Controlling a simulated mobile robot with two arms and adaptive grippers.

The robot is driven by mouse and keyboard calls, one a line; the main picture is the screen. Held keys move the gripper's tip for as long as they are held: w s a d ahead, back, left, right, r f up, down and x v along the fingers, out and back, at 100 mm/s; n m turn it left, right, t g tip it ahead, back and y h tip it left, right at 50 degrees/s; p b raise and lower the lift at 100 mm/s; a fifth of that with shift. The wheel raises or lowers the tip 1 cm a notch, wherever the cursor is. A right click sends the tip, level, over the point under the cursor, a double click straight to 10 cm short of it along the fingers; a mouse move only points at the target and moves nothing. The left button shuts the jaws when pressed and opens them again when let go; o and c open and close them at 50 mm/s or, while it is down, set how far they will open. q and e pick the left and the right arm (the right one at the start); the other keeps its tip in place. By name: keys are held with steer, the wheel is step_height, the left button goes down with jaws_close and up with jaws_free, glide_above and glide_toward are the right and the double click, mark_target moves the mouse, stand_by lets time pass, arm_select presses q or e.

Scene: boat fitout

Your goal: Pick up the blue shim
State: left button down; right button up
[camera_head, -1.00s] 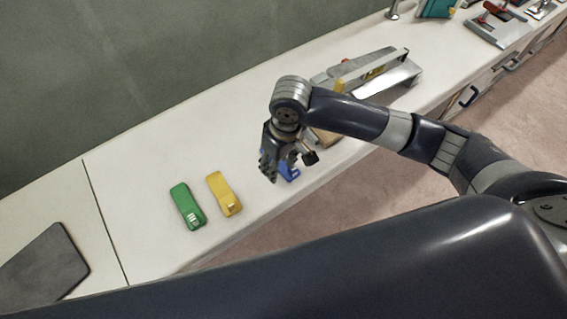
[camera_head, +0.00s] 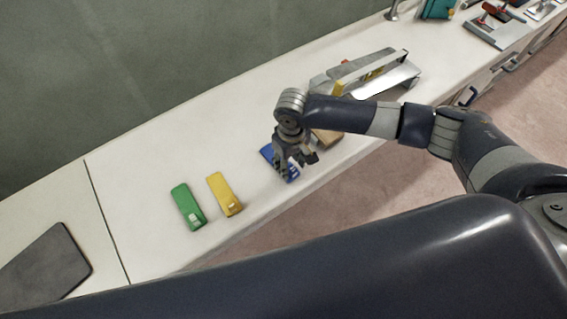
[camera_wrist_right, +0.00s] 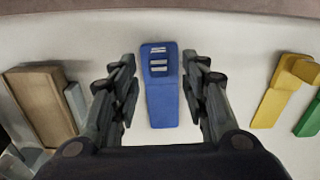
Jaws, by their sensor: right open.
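The blue shim (camera_head: 267,153) lies on the white counter, partly hidden under my right gripper in the head view. In the right wrist view the blue shim (camera_wrist_right: 161,100) lies lengthwise between the fingers, its end with light bars pointing away. My right gripper (camera_head: 295,170) is open and points down over the shim. In the wrist view its two fingers (camera_wrist_right: 160,80) stand on either side of the shim with a gap on both sides. My left gripper is not in view.
A yellow shim (camera_head: 224,194) and a green shim (camera_head: 187,207) lie to the left on the counter. A wooden block (camera_wrist_right: 42,100) lies on the other side. A metal tool (camera_head: 365,75) stands farther back. A dark flat plate (camera_head: 45,267) lies at the far left.

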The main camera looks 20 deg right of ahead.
steer(key=shift+f, duration=1.2)
jaws_close()
steer(key=shift+r, duration=0.1)
